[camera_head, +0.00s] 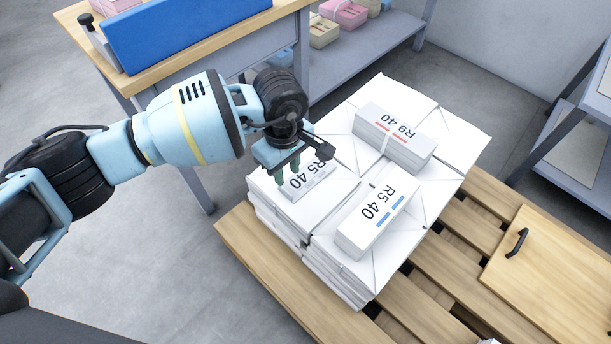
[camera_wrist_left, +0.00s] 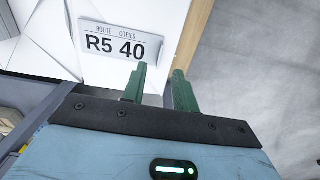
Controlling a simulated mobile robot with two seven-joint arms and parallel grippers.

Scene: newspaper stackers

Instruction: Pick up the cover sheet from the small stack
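A cover sheet (camera_head: 309,184) printed "R5 40" lies on the white wrapped stack at the near left of the pile. It also shows in the left wrist view (camera_wrist_left: 120,45), with "ROUTE COPIES" above the number. My left gripper (camera_head: 285,177) points down over this sheet and hides part of it. Its two green fingers stand apart with nothing between them in the left wrist view (camera_wrist_left: 160,88). I cannot tell whether the fingertips touch the sheet. A small bundle (camera_head: 377,217) marked "R5 40" with a blue stripe lies to the right. My right gripper is not in view.
A strapped bundle (camera_head: 395,138) marked "R9 40" lies farther back on the pile. The pile stands on a wooden pallet (camera_head: 450,278). A board with a black handle (camera_head: 517,243) lies at right. A workbench (camera_head: 215,48) with a blue block stands behind my left arm.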

